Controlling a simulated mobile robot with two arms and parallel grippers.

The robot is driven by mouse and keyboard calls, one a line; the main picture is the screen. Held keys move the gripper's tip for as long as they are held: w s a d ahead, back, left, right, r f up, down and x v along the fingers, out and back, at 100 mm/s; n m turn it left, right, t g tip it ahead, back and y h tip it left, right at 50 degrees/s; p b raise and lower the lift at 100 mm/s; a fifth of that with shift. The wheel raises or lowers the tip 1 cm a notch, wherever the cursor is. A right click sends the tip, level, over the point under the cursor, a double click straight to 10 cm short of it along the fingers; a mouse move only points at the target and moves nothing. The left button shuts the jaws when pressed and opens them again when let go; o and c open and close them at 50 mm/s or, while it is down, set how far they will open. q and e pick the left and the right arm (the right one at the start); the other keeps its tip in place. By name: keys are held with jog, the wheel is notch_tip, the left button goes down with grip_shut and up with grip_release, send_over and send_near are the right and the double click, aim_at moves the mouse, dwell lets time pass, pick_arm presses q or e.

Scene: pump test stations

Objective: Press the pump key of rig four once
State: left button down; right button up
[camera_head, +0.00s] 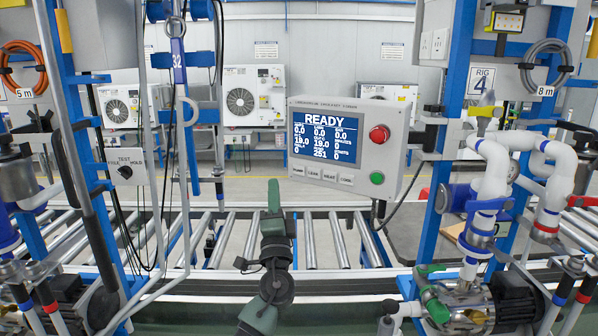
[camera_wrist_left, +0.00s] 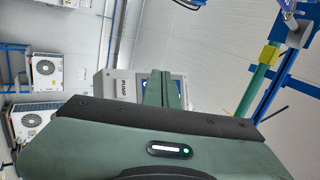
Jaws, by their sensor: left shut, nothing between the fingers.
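The control panel (camera_head: 345,147) stands at the middle, its screen (camera_head: 325,137) reading READY. A row of grey keys runs along its lower edge. The leftmost, the pump key (camera_head: 297,170), is labelled PUMP. A RIG 4 sign (camera_head: 481,84) hangs on the blue frame right of the panel. My left gripper (camera_head: 274,185) is shut and empty, pointing up just left of and below the pump key. Contact cannot be told. My right gripper is not seen.
A red button (camera_head: 379,134) and a green button (camera_head: 377,178) sit on the panel's right side. White pipes and a pump (camera_head: 465,306) stand at right. A blue post with cables (camera_head: 183,100) stands left of the panel. A roller conveyor (camera_head: 310,240) runs behind my arm.

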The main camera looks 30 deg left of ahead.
pick_arm(q)
jog(key=b, duration=0.4)
send_near(299, 170)
jog(key=w+a+r, duration=0.1)
jog(key=a+r, duration=0.3)
jog(key=shift+w+a+r+b, duration=0.1)
jog(key=shift+w+b, duration=0.05)
jog(key=shift+w, duration=0.2)
jog(key=shift+w+r+b, duration=0.15)
jog(key=shift+w, duration=0.25)
dwell(1.0)
jog(key=shift+w+b, duration=0.4)
jog(key=shift+b, duration=0.4)
